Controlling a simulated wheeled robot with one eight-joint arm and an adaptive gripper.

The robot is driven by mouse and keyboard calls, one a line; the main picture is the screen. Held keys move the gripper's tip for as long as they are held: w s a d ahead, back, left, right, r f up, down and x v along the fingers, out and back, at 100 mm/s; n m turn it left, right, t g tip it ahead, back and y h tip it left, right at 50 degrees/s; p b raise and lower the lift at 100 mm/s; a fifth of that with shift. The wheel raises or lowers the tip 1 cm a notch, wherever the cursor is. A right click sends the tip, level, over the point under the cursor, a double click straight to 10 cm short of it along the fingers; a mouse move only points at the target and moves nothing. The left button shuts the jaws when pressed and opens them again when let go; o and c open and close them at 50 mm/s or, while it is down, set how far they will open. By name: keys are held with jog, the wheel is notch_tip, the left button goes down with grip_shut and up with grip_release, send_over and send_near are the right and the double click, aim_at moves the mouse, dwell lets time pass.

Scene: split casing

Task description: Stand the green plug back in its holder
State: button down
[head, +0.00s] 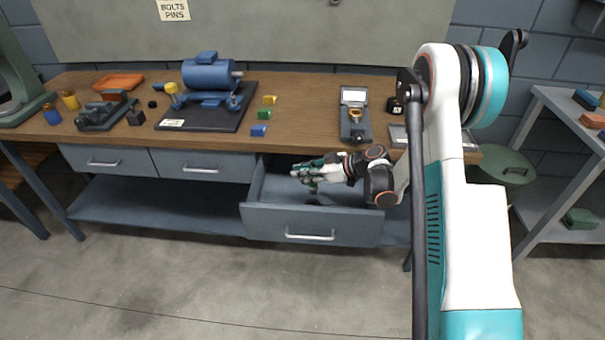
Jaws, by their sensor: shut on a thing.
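My gripper (304,173) is over the open drawer (312,222), pointing left and down. It is shut on a small green piece, which looks like the green plug (312,188), low between the fingers. The plug is small, and the fingers hide part of it, so its exact tilt is unclear. A dark patch (321,199) lies below it in the drawer; I cannot tell if it is a holder or a shadow. No holder for the plug can be made out clearly.
The workbench (300,95) carries a blue motor (208,75) on a dark plate, small yellow, green (264,115) and blue blocks, a gauge stand (354,115) and a vise (105,110). The bench's front edge and the drawer walls are close around my gripper.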

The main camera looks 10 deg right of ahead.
aim_at(308, 185)
jog(key=shift+f+b, duration=1.4)
jog(key=shift+f, duration=1.45)
jog(key=shift+f, duration=1.35)
jog(key=shift+s+f, duration=0.2)
jog(key=shift+f, duration=0.2)
jog(key=c, duration=1.4)
grip_release()
jog(key=shift+f, duration=0.15)
